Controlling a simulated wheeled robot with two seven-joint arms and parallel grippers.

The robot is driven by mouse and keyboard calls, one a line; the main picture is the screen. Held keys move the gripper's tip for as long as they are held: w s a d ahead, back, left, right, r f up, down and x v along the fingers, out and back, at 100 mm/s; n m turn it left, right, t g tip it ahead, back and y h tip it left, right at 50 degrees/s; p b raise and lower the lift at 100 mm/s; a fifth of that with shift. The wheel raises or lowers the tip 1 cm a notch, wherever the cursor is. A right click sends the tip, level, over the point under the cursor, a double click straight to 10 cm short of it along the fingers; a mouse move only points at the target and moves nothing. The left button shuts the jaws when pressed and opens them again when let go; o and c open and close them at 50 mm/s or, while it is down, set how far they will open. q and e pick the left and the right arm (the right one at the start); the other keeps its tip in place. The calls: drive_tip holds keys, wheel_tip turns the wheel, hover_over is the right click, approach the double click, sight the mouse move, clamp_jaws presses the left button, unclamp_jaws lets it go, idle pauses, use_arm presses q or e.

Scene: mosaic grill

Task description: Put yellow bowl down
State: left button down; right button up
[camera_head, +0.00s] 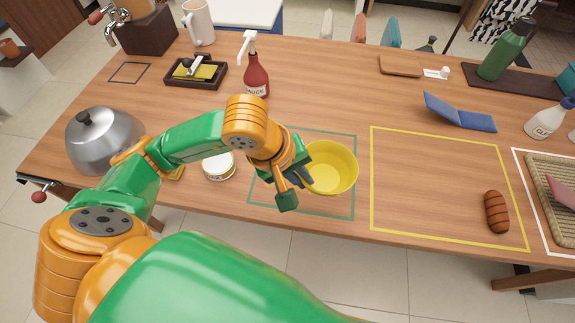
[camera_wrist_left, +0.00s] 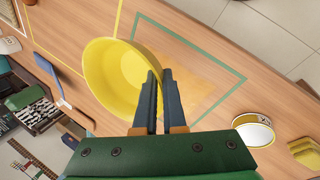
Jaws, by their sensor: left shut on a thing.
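The yellow bowl (camera_head: 340,167) is upright over the right part of the green outlined square (camera_head: 355,205) on the wooden table. My left gripper (camera_head: 303,178) is shut on the bowl's left rim in the head view. In the left wrist view, the two dark fingers (camera_wrist_left: 158,80) pinch the near wall of the bowl (camera_wrist_left: 108,72), and the bowl overlaps one side of the green outline (camera_wrist_left: 215,110). I cannot tell whether the bowl's base touches the table. My right gripper is not in view.
A white-lidded tin (camera_head: 218,166) stands left of the square, and a kettle (camera_head: 103,138) farther left. A red sauce bottle (camera_head: 256,78) stands behind. The yellow outlined area (camera_head: 440,185) to the right is mostly clear, with a sausage (camera_head: 496,212) at its right edge.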

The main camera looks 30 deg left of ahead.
use_arm(q)
drive_tip(key=w+a+f, duration=0.3)
drive_tip(key=w+a+f+p, duration=0.1)
drive_tip(key=w+a+f, duration=0.2)
drive_tip(key=w, duration=0.1)
drive_tip(key=shift+a+f, duration=0.1)
drive_tip(key=shift+f, duration=0.3)
drive_tip(key=f+p, duration=0.1)
drive_tip(key=f, duration=0.2)
drive_tip(key=shift+w+a+f+p, duration=0.15)
drive_tip(key=shift+w+f+p, duration=0.15)
drive_tip(key=shift+w+p, duration=0.1)
drive_tip(key=shift+s+f, duration=0.1)
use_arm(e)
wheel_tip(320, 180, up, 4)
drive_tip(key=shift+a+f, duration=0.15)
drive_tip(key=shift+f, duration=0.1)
use_arm(q)
drive_tip(key=shift+f+b, duration=0.2)
drive_tip(key=shift+b, duration=0.15)
drive_tip(key=c, duration=1)
unclamp_jaws()
drive_tip(key=shift+r, duration=0.1)
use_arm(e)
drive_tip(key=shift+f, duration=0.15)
